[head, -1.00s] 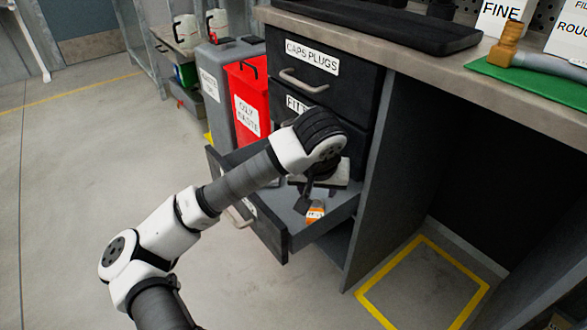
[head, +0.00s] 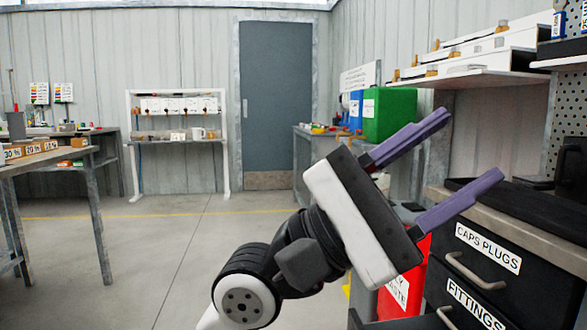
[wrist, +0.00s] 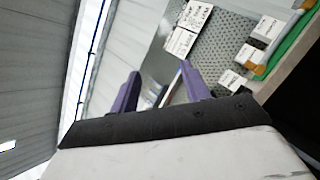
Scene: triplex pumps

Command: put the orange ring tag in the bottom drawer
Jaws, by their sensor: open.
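My gripper (head: 470,147) is raised in the head view, with its two purple fingers spread wide and nothing between them. It points up and to the right, and it also shows open and empty in the wrist view (wrist: 160,72). The drawer cabinet is at the lower right, with the CAPS PLUGS drawer (head: 485,262) and the FITTINGS drawer (head: 465,297) shut. Only a dark edge at the bottom of the head view may belong to the open bottom drawer; its inside is out of view. The orange ring tag is not visible in either current view.
The worktop (head: 450,203) above the drawers carries a black mat (head: 525,208). A red bin (head: 415,275) stands left of the cabinet, partly behind my gripper. A green box (head: 390,113) sits farther back. The floor (head: 150,250) at left is open.

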